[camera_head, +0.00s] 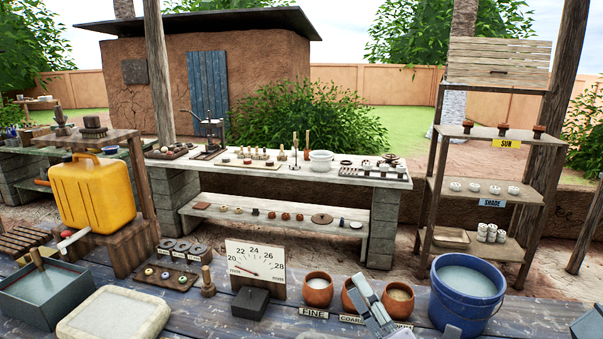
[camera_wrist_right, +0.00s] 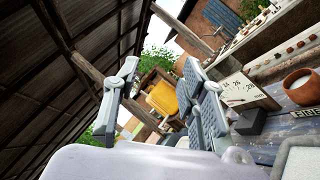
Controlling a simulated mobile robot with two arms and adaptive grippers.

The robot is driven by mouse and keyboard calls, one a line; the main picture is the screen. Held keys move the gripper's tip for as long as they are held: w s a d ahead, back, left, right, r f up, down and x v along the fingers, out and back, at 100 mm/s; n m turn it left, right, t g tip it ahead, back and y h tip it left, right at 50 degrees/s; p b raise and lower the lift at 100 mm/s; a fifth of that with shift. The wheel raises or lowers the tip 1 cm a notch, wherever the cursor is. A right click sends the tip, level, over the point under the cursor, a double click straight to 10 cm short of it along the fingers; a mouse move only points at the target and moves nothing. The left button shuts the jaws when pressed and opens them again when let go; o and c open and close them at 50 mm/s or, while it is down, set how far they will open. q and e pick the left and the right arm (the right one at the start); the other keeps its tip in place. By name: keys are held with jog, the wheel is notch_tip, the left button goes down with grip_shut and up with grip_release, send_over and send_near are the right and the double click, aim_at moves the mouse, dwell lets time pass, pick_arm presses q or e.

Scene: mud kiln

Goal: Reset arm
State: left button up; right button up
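My right gripper (camera_head: 372,303) is grey and reaches up from the bottom edge in the head view, in front of the clay pots on the near table. In the right wrist view its two fingers stand well apart (camera_wrist_right: 160,70), with nothing between them. My left gripper shows in neither view. The near table (camera_head: 220,308) has blue-grey worn planks.
Clay pots (camera_head: 317,290) stand behind labels, with a blue bucket (camera_head: 468,292) to their right. A dial gauge (camera_head: 256,265), a yellow jerrycan (camera_head: 92,192) and a grey basin (camera_head: 45,297) are further left. A shelf rack (camera_head: 485,188) stands behind right.

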jog(key=s+d+f+m+g+h, duration=0.3)
jog(key=d+f+m+h, duration=0.3)
jog(key=f+m, duration=0.3)
jog(key=s+d+f+m+g+h, duration=0.3)
jog(key=s+d+f+m+h, duration=0.15)
jog(key=f+m, duration=0.4)
jog(key=s+f+m+g, duration=0.4)
jog(key=s+f+g, duration=0.15)
jog(key=s, duration=0.35)
jog(key=s+f+m+g, duration=0.4)
jog(key=s+f+g, duration=0.15)
jog(key=s, duration=0.45)
notch_tip(320, 180, down, 30)
jog(key=s+a+r+b, duration=0.1)
jog(key=s+b, duration=0.1)
jog(key=s, duration=0.1)
jog(key=s+d+f+g+b, duration=0.2)
jog(key=s+f, duration=1.3)
jog(key=f, duration=0.2)
jog(key=shift+s+d+f+y, duration=0.15)
jog(key=shift+d+f+y, duration=0.2)
jog(key=shift+n, duration=0.25)
